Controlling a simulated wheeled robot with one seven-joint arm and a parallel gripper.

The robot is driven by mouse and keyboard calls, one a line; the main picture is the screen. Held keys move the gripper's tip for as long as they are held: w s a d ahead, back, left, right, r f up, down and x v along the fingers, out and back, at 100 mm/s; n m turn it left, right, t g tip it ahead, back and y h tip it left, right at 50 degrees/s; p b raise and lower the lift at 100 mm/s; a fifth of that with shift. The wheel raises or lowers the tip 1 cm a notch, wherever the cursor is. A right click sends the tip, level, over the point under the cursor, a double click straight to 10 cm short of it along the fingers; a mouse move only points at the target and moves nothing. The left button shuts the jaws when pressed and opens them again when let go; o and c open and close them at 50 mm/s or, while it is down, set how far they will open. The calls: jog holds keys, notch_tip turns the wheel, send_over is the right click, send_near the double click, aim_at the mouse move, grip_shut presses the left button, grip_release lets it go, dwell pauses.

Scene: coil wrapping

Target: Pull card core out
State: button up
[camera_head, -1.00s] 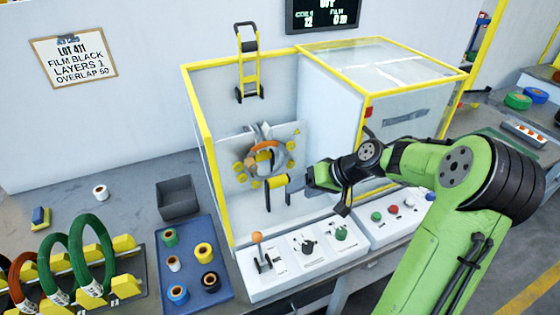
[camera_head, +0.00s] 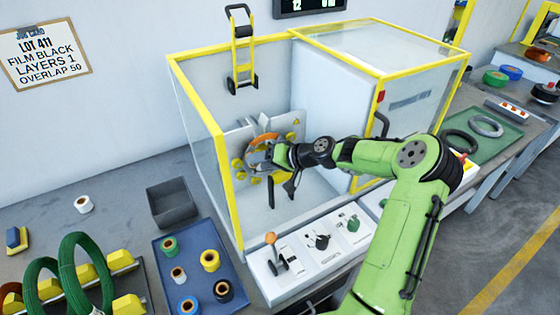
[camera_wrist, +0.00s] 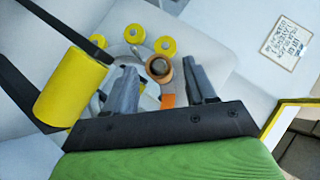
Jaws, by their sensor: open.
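The card core (camera_wrist: 159,68) is a small brown ring with a dark centre, seen nearly end-on in the wrist view in front of the machine's pale plate. My gripper (camera_wrist: 163,70) is open, with one grey finger to the left of the core and one to the right. I cannot tell whether either finger touches it. In the head view my gripper (camera_head: 268,156) reaches into the wrapping machine in front of the ring with an orange section (camera_head: 264,138). It hides the core there.
Yellow rollers surround the ring; a larger yellow roll (camera_wrist: 72,88) is close on the left in the wrist view. The machine has a yellow-edged guard frame (camera_head: 215,150).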

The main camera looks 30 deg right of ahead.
jog(key=x, duration=0.3)
jog(key=shift+w+a+f, duration=0.1)
jog(key=shift+w+a, duration=0.05)
jog(key=shift+c, duration=0.2)
jog(key=c, duration=1)
grip_shut()
